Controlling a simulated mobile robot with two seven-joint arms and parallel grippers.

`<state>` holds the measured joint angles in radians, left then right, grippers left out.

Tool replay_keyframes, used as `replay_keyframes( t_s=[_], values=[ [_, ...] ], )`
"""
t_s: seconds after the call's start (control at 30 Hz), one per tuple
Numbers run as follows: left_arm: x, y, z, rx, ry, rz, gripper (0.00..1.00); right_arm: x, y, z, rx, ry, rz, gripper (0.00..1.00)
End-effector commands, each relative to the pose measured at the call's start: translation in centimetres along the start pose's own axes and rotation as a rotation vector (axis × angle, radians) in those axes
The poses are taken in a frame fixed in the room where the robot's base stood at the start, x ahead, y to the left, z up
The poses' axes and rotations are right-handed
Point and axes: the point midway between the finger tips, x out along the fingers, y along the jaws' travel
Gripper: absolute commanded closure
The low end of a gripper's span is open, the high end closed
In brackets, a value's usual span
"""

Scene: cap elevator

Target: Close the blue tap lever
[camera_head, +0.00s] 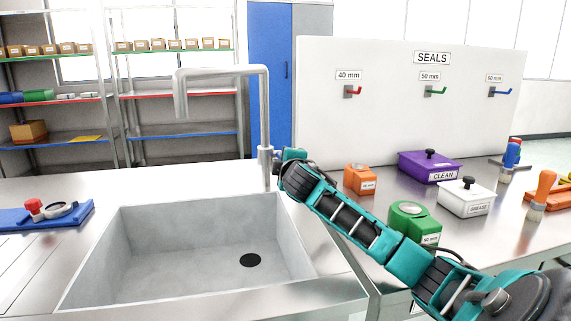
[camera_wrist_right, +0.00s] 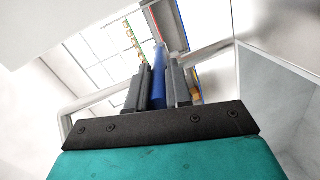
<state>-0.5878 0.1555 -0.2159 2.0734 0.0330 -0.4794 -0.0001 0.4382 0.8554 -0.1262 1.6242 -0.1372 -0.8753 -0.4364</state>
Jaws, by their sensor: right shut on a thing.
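A grey metal tap (camera_head: 266,110) stands at the back right corner of the sink, its spout bent to the left over the basin. My right arm reaches from the lower right to the tap's base. In the right wrist view the blue tap lever (camera_wrist_right: 159,88) stands between the two dark fingers of my right gripper (camera_wrist_right: 158,72), which is shut on it. In the head view my wrist hides the lever, so its angle to the tap cannot be told there. My left gripper is not in view.
The grey sink basin (camera_head: 170,262) is empty, with a black drain. Right of my arm stand a green block (camera_head: 409,222), an orange block (camera_head: 359,179), a purple box (camera_head: 428,168) and a white box (camera_head: 465,199). A blue tray (camera_head: 45,216) lies at the left.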

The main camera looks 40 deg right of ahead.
Motion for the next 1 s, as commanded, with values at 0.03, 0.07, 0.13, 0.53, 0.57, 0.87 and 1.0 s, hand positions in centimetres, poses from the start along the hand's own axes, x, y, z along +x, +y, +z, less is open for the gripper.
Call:
replay_keyframes(
  t_s=[0.03, 0.07, 0.13, 0.53, 0.57, 0.87, 1.0],
  values=[
    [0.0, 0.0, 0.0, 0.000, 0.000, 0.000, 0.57, 0.0, -0.1, -0.1, 0.002, 0.001, -0.003, 1.00],
    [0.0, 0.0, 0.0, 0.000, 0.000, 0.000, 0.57, 0.0, -0.1, -0.1, 0.001, 0.001, -0.003, 1.00],
    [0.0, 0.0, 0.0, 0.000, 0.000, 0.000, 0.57, 0.0, -0.1, -0.1, 0.001, 0.001, -0.003, 1.00],
    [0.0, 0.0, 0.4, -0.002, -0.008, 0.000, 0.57, 0.0, 0.0, 0.0, 0.000, -0.001, -0.002, 0.55],
    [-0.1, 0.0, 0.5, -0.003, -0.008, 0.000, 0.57, 0.0, 0.0, 0.0, 0.000, -0.001, -0.002, 0.55],
    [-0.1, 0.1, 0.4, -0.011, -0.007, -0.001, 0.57, -0.9, 0.0, 0.0, -0.002, 0.000, -0.002, 0.55],
    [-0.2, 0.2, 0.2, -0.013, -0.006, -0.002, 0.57, -2.8, 0.0, 0.0, -0.004, 0.001, -0.002, 0.55]
  ],
)
